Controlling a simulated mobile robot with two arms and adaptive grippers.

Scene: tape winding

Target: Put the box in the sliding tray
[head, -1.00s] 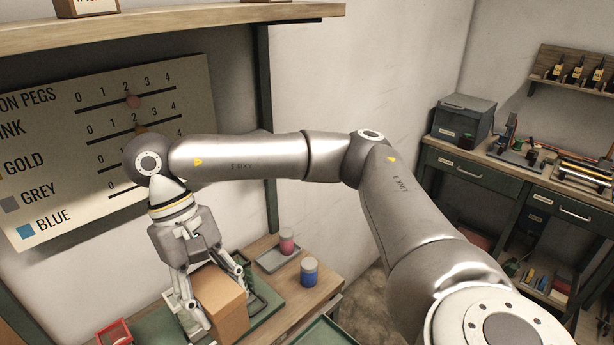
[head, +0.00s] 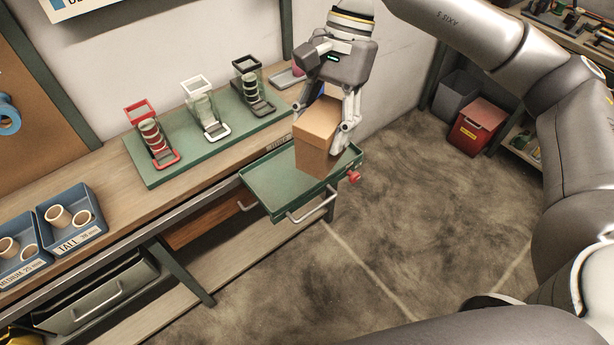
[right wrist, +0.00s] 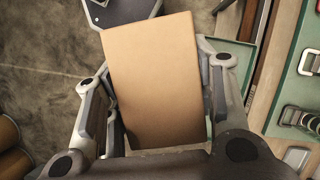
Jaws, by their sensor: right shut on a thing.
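The brown cardboard box (head: 315,140) is held upright over the right part of the green sliding tray (head: 268,189). I cannot tell whether its bottom touches the tray. My right gripper (head: 331,125) is shut on the box, with a finger on each side, coming from above. In the right wrist view the box (right wrist: 155,80) fills the middle between the two fingers (right wrist: 157,105). The tray is pulled out from the bench and its left part is bare. Part of the tray behind the box is hidden. My left gripper is not in view.
A green mat (head: 180,162) on the bench holds red (head: 152,135), white (head: 206,108) and black (head: 253,87) framed stands. Blue bins (head: 72,218) with tan spools stand at the left. A red knob (head: 353,176) sticks out at the tray's right edge. The floor in front is open.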

